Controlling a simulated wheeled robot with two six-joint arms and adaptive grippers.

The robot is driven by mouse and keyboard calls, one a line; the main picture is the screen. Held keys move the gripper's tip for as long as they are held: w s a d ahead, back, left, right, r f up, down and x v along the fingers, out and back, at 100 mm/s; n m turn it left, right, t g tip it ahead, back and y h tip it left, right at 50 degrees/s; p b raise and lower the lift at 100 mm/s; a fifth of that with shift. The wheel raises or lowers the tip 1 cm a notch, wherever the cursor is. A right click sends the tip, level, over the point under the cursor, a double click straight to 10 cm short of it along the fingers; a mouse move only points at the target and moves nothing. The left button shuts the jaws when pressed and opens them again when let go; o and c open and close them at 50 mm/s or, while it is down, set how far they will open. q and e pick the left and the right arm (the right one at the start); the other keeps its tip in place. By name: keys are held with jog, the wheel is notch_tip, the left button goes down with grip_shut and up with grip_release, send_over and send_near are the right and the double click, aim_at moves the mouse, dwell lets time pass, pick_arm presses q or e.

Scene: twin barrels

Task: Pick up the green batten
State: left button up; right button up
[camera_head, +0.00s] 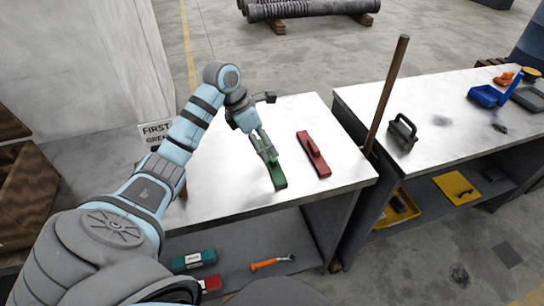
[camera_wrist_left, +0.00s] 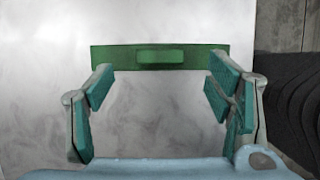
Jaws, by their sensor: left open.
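The green batten (camera_head: 278,176) lies on the left metal-topped table, partly hidden by my left gripper in the head view. In the left wrist view the green batten (camera_wrist_left: 159,57) runs crosswise with a raised block at its middle. My left gripper (camera_head: 268,153) is over the batten in the head view. In the left wrist view its two fingers (camera_wrist_left: 160,92) are spread wide, with bare tabletop between them and the batten just beyond the tips. Nothing is held. My right gripper is not in view.
A red batten (camera_head: 314,155) lies to the right on the same table (camera_head: 215,185). A wooden pole (camera_head: 388,90) stands between the two tables. The left table's front is clear.

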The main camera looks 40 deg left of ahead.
pick_arm(q)
jog(key=x, duration=0.5)
jog(key=shift+r, duration=0.1)
jog(key=c, duration=1.3)
